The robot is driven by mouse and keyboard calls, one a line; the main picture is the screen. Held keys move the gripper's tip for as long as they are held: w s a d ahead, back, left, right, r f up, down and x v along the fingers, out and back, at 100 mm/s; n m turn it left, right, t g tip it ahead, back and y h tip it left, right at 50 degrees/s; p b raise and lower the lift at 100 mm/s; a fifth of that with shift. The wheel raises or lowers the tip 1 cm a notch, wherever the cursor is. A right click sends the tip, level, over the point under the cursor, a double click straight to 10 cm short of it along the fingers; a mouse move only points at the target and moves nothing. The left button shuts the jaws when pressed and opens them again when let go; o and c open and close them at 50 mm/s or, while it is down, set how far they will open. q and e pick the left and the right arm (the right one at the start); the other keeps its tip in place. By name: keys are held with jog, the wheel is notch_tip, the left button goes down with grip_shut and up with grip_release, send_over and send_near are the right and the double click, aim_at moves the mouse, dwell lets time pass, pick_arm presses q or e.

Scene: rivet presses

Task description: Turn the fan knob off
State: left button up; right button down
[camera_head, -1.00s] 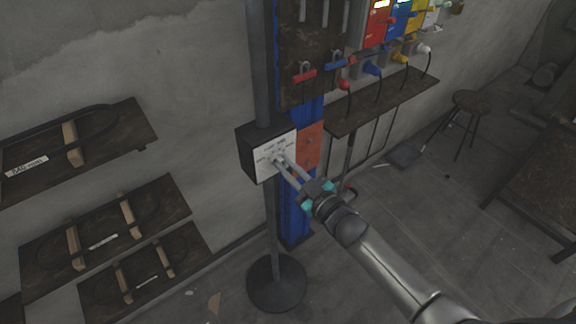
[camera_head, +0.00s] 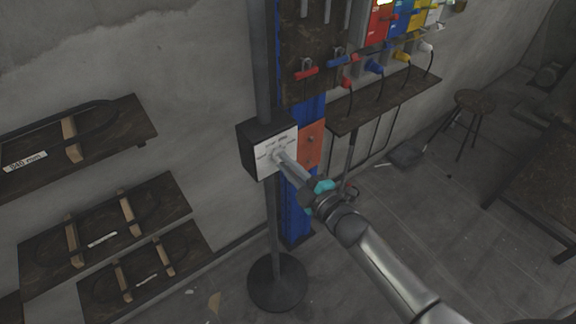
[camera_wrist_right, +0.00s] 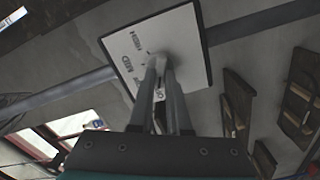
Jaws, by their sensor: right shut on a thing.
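The fan control box (camera_head: 252,158) is dark with a white label plate (camera_head: 266,151), mounted on a thin pole. In the right wrist view the plate (camera_wrist_right: 192,50) shows HIGH and MID, with other lettering partly covered by my fingers. The small pale fan knob (camera_wrist_right: 158,58) sits at the middle of the plate, mostly hidden by my fingertips. My right gripper (camera_head: 281,157) reaches the plate from the lower right and is shut on the knob; its fingers also show in the right wrist view (camera_wrist_right: 160,68). My left gripper is not in view.
The pole stands on a round base (camera_head: 277,283). Behind it are a blue post (camera_head: 293,222) and an orange plate (camera_head: 312,144). Wooden wall shelves (camera_head: 105,238) are at the left. A narrow ledge (camera_head: 385,103) with cables and a stool (camera_head: 474,102) are at the right.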

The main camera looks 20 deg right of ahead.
jog(key=shift+n, duration=0.4)
jog(key=c, duration=0.9)
grip_release()
jog(key=shift+o, duration=0.2)
jog(key=v, duration=1.5)
jog(key=shift+s, duration=0.1)
